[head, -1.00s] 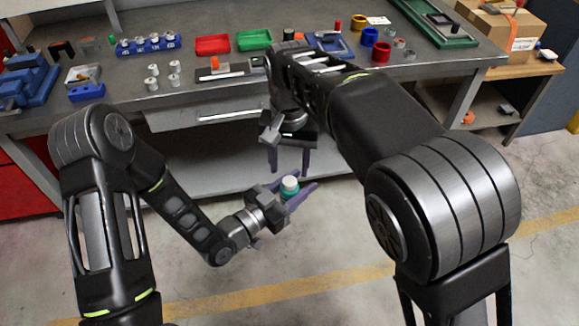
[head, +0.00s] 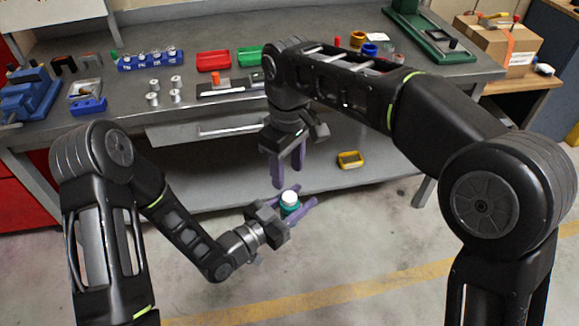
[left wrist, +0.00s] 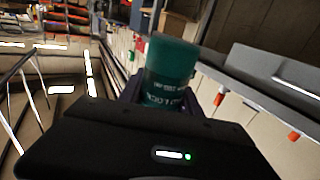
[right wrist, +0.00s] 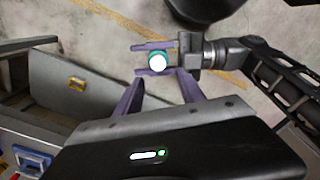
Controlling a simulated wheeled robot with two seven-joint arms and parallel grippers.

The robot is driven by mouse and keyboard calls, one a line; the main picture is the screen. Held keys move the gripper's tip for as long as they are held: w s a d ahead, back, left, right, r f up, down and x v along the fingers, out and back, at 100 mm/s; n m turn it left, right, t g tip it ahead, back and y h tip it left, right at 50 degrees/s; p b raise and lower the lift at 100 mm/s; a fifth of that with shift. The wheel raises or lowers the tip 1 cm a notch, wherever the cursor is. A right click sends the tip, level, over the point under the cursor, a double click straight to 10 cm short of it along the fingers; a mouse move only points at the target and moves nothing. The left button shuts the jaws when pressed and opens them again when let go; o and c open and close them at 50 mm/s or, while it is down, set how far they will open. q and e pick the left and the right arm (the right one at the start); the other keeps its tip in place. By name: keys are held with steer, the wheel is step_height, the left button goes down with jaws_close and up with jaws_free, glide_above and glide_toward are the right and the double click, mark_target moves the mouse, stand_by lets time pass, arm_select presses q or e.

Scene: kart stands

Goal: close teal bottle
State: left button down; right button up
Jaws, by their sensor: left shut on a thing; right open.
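The teal bottle (head: 290,204) has a white top and stands about upright between the purple fingers of my left gripper (head: 291,207). My left gripper is shut on it, in the air in front of the bench. The left wrist view shows the bottle's teal side (left wrist: 171,72) with pale lettering. My right gripper (head: 289,170) is open and empty, pointing down just above the bottle. In the right wrist view the bottle's round white top (right wrist: 157,62) shows beyond the open fingers, apart from them. I cannot tell whether the white top is a cap seated on the bottle.
The workbench (head: 120,110) lies behind, with a blue vise (head: 30,95), red tray (head: 214,60), green tray (head: 250,54) and blue rack (head: 150,60). A yellow box (head: 350,159) lies on its lower shelf. A cardboard box (head: 497,45) sits at right. The floor in front is clear.

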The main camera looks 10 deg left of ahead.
mark_target(290, 196)
steer(key=shift+w+d+n, duration=0.1)
steer(key=shift+d+n, duration=0.15)
steer(key=shift+n, duration=0.35)
steer(key=shift+f, duration=0.1)
steer(key=shift+f, duration=4)
steer(key=shift+c, duration=0.3)
jaws_close()
steer(key=shift+o, duration=1)
jaws_free()
